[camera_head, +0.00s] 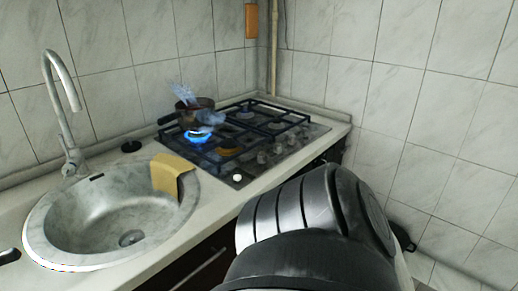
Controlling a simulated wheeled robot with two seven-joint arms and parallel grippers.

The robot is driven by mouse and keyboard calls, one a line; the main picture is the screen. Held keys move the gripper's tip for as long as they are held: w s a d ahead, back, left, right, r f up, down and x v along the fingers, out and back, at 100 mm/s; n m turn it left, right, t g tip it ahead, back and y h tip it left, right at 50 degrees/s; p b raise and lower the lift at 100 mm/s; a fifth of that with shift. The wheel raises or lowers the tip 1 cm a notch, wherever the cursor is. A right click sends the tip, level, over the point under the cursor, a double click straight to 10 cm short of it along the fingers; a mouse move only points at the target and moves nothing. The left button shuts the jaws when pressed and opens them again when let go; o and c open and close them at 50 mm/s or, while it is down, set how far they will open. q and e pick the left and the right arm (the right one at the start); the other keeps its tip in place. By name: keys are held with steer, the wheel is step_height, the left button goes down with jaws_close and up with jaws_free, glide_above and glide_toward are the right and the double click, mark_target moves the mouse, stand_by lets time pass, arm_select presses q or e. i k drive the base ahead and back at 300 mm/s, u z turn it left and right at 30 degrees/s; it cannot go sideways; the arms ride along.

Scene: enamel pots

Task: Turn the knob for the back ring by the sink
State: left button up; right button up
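The gas hob (318,127) is set into the worktop in the corner, right of the sink. A small dark pot (193,114) stands at its back, on the side by the sink, with bluish smoke or steam around it. A blue flame (198,137) burns at the ring below the pot. Several grey knobs (263,157) sit in a row along the hob's front right side; their markings are too small to read. A large dark grey link of my arm fills the lower middle, in front of the counter.
The round stone-look sink (58,222) with a tall tap (62,100) is at the left. A yellow cloth (171,174) hangs over its rim. Tiled walls close off the back and right. Dark cabinet fronts (200,262) lie under the worktop edge.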

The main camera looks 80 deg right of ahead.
mark_target(261, 160)
steer(key=z, duration=3.95)
steer(key=i, duration=0.8)
steer(key=u, duration=1.15)
